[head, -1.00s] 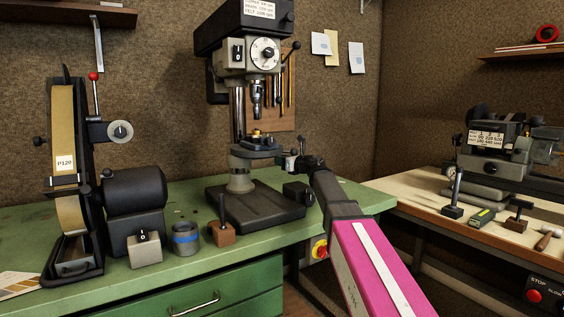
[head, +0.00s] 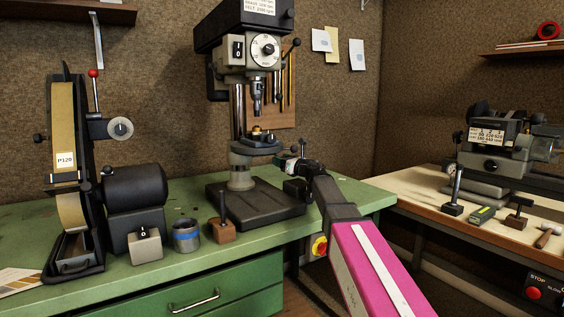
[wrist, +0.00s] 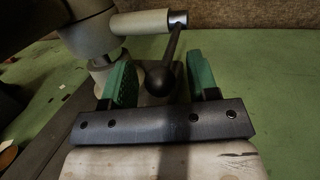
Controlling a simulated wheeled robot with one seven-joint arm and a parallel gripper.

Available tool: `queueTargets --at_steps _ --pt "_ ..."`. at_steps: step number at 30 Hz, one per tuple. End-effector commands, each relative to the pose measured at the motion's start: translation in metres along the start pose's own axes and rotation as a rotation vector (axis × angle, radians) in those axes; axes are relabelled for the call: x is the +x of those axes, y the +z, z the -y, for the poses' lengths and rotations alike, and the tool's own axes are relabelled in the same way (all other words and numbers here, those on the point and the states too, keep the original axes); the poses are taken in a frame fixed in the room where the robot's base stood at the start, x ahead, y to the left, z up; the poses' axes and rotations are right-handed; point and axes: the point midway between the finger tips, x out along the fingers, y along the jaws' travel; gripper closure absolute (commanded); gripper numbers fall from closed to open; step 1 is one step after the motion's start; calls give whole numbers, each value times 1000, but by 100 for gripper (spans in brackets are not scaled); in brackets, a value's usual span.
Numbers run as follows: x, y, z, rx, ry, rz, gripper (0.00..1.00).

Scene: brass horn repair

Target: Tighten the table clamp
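The table clamp is a dark lever with a ball knob (wrist: 158,80) at the metal-capped end of a pale horizontal cylinder (wrist: 143,22), in the wrist view. My gripper (wrist: 163,72) is open; its green-padded fingers stand on either side of the knob, with gaps showing on both sides. In the head view my gripper (head: 284,162) is beside the drill press column, just right of the round table (head: 252,145). A thin dark lever (head: 303,148) shows above it there; whether this is the clamp lever I cannot tell.
The drill press base (head: 268,209) stands on the green bench (head: 190,265). A belt sander (head: 66,160), a blue-banded cup (head: 187,236) and a wooden block with a dark post (head: 223,232) are to the left. A second bench (head: 400,190) with a machine is at right.

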Motion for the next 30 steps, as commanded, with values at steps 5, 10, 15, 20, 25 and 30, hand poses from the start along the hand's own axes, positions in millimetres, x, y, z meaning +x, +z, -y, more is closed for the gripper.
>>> queueTargets --at_steps 5,10,15,20,25,30 --pt "-6 0 0 0 -1 0 46" --pt "-31 0 -1 0 -3 0 46" --pt "-64 0 -2 0 -3 0 46" --pt "-90 0 -1 0 -2 0 46" --pt "-105 0 -1 0 0 0 46" --pt "-109 0 0 0 0 0 46"
